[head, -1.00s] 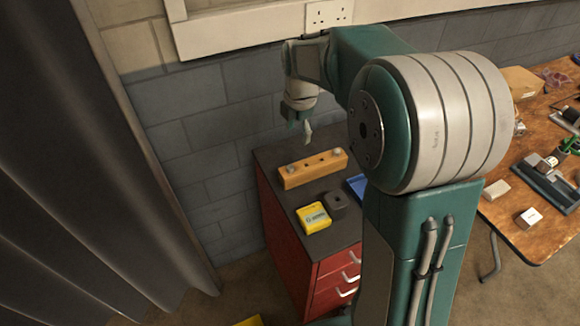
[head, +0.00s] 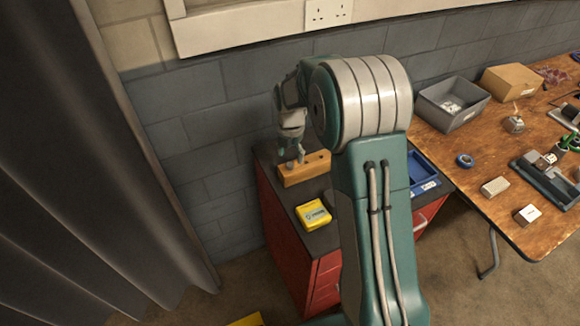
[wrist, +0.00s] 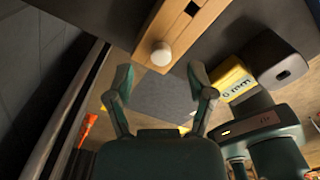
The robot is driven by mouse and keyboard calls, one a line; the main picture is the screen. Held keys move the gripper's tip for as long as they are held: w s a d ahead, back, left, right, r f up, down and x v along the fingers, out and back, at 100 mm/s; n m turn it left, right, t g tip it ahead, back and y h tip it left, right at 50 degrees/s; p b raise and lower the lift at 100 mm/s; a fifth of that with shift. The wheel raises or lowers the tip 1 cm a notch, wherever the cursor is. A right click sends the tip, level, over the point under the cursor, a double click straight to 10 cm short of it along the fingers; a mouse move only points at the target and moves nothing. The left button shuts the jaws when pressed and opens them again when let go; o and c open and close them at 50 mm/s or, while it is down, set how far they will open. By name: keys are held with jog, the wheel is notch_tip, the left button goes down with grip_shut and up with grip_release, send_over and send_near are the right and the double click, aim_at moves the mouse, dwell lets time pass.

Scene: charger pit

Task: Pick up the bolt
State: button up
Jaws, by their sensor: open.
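A light wooden block (head: 305,173) with holes in its top lies on the dark top of a red cabinet. A pale round bolt head (wrist: 161,54) stands at the block's near end in the wrist view. My gripper (wrist: 160,78) is open, with one finger on each side of the bolt's line and the head just past the fingertips. In the head view my gripper (head: 291,160) is down over the block's left end and hides the bolt there. My arm covers the block's right end. I cannot tell whether the fingers touch anything.
A blue tray (head: 430,184) is to the right. The wall stands close behind. A wooden table (head: 470,145) holds a grey bin (head: 452,112).

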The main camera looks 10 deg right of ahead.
aim_at(290, 164)
notch_tip(290, 164, down, 4)
jog(key=shift+s+a+r, duration=0.1)
jog(key=shift+a+r, duration=0.05)
jog(key=shift+r, duration=0.1)
grip_shut()
jog(key=shift+r, duration=0.15)
jog(key=shift+r, duration=0.25)
notch_tip(290, 164, up, 2)
jog(key=shift+r, duration=0.15)
jog(key=s+d+r, duration=0.9)
jog(key=s+r, duration=0.1)
jog(key=shift+s+d, duration=0.15)
jog(key=shift+s, duration=0.15)
